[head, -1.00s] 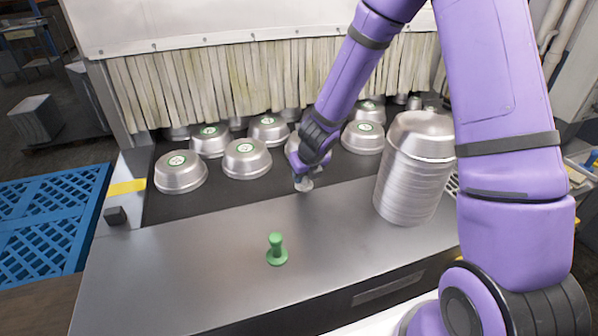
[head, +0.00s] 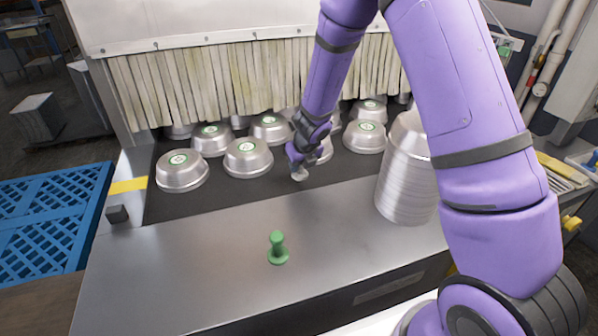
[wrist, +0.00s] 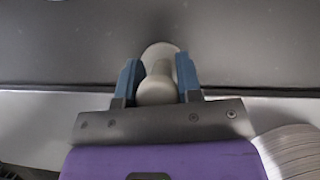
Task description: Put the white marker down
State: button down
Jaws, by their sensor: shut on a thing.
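The white marker (wrist: 157,90) is between the two blue fingers of my gripper (wrist: 158,82) in the wrist view, with its round foot pointing away from the gripper. In the head view the marker (head: 299,174) hangs below my gripper (head: 294,160), near the front edge of the dark belt. My gripper is shut on the marker's stem. I cannot tell whether the foot touches the surface under it. A green marker (head: 277,249) stands upright on the bare metal ledge (head: 190,240) nearer the front.
Several upturned silver pans with green-and-white labels, such as this one (head: 247,158), sit on the dark belt (head: 225,195) before a strip curtain (head: 200,85). A tall stack of pans (head: 403,180) stands to the right. The ledge's left part is clear.

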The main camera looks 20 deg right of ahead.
aim_at(299, 171)
jog(key=shift+w+r, duration=0.1)
jog(key=shift+w, duration=0.2)
jog(key=shift+d+f, duration=0.1)
jog(key=shift+f, duration=1.65)
jog(key=shift+f, duration=0.15)
jog(key=c, duration=0.8)
grip_release()
